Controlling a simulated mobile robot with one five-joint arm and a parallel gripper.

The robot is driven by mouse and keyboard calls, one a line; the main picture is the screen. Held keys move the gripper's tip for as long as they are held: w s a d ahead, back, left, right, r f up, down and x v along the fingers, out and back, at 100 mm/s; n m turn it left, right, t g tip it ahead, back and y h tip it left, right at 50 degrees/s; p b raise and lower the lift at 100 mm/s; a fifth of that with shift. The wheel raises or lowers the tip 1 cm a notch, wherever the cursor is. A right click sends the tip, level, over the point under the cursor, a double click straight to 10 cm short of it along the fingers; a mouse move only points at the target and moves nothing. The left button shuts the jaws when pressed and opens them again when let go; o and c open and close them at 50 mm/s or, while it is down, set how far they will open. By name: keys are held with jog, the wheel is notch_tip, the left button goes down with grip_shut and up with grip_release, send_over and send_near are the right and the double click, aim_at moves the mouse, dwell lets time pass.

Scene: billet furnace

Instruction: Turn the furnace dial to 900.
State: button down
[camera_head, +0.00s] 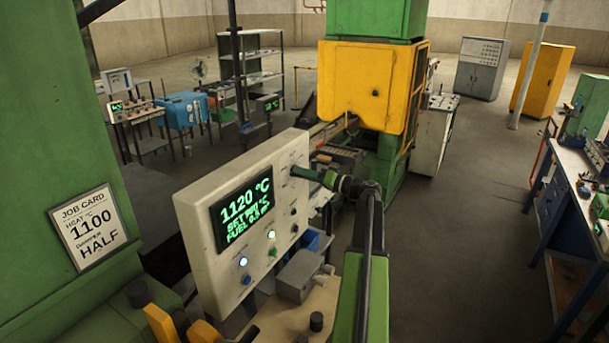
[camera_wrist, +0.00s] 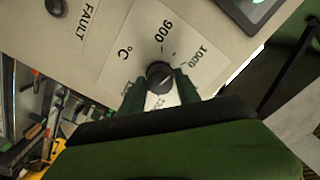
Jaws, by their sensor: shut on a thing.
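The furnace dial (camera_wrist: 159,72) is a small black knob on a pale scale plate (camera_wrist: 120,78) in the wrist view. The plate carries printed 900, 1000 and °C marks around the knob; part of the scale is hidden by my gripper. A light line on the knob seems to slant towards the upper right, near the 1000 side, but it is small. My gripper (camera_wrist: 160,83) has its green fingers on both sides of the knob and is shut on it. In the head view, my gripper (camera_head: 301,172) reaches the right part of the white control panel (camera_head: 190,212) and hides the dial.
The panel display (camera_head: 243,212) reads 1120 °C, with a SET line too blurred to read surely. Buttons and lamps (camera_head: 244,262) sit below the display. A grey box (camera_head: 299,276) stands in front.

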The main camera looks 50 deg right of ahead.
jog(key=shift+n, duration=4.2)
jog(key=c, duration=0.9)
grip_release()
jog(key=shift+o, duration=0.2)
jog(key=shift+s, duration=0.1)
jog(key=v, duration=1.7)
jog(key=shift+s, duration=0.15)
